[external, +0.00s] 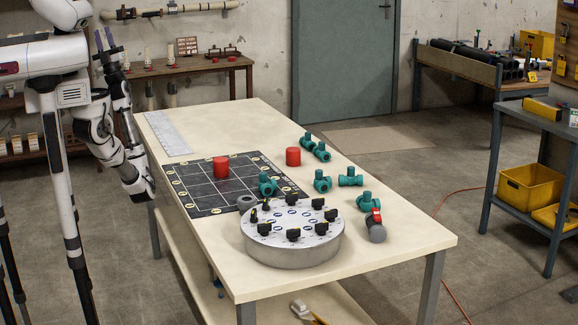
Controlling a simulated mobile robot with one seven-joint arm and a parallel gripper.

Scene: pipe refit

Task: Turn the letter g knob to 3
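A round grey drum with a pale top (292,252) stands on the near part of the table. Several black knobs with yellow marks, such as one at the front (293,235) and one at the right (331,215), ring its top. Small blue-and-white labels sit inside the ring. The letters and numbers are too small to read, so I cannot tell which knob is g or where it points. My gripper (105,42) is raised at the upper left, far from the drum, fingers pointing up. The fingers look apart with nothing between them.
The table's near right corner is clear.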

